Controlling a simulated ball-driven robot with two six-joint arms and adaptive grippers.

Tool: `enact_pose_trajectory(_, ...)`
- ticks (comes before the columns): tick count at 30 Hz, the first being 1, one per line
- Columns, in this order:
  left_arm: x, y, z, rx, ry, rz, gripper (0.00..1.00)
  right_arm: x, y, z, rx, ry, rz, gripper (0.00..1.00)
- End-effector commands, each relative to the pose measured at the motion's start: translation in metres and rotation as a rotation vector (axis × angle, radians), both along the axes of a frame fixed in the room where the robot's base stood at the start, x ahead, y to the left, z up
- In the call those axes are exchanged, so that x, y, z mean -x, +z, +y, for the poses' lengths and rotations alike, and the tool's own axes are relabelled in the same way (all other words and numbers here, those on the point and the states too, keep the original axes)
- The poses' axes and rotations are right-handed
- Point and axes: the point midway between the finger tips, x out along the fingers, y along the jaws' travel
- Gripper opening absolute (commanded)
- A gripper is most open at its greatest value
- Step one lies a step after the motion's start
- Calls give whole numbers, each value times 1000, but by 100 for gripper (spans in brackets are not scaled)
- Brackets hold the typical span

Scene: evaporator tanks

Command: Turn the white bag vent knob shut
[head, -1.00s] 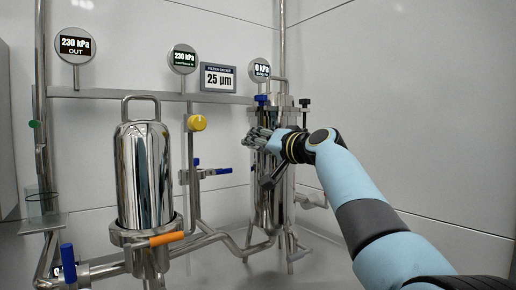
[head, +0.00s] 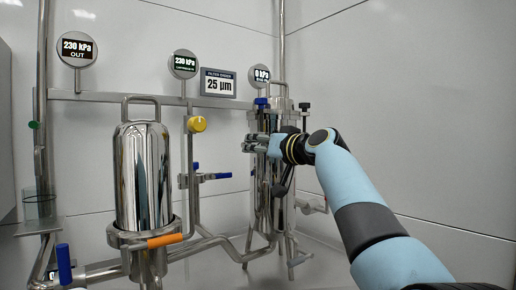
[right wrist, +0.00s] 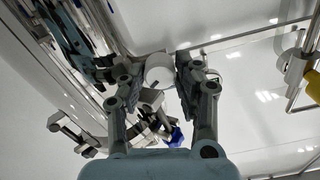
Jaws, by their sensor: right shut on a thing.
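The white bag vent knob (right wrist: 159,70) shows in the right wrist view as a pale round disc between my two fingers. My right gripper (right wrist: 162,80) is shut on it, with one finger pad on each side. In the head view my right gripper (head: 254,143) is at the upper front of the right steel bag housing (head: 264,195), and its fingers hide the knob there. My left gripper is in neither view.
A polished filter housing (head: 142,180) with an orange handle (head: 165,240) stands to the left. A yellow knob (head: 197,124), a blue-handled valve (head: 215,176) and a 0 kPa gauge (head: 261,75) are near. Open space lies right of my arm.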

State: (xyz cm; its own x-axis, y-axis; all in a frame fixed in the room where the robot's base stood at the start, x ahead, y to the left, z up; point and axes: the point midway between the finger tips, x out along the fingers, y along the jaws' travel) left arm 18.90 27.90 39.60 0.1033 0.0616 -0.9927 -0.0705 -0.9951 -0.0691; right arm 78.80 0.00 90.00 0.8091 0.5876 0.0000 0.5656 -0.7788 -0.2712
Motion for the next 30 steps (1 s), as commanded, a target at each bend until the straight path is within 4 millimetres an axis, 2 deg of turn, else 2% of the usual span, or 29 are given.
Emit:
enact_pose_trajectory(5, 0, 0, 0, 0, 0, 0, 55, 0, -1, 0, 1, 0, 3, 0)
enact_pose_trajectory(6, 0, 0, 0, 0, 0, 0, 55, 0, -1, 0, 1, 0, 3, 37)
enact_pose_trajectory(10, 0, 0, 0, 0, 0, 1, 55, 0, -1, 0, 0, 0, 2, 54)
enact_pose_trajectory(22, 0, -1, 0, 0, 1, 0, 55, 4, -1, -4, -1, -1, 0, 55)
enact_pose_trajectory(30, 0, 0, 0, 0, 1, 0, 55, 35, -1, -26, -1, -1, 1, 55)
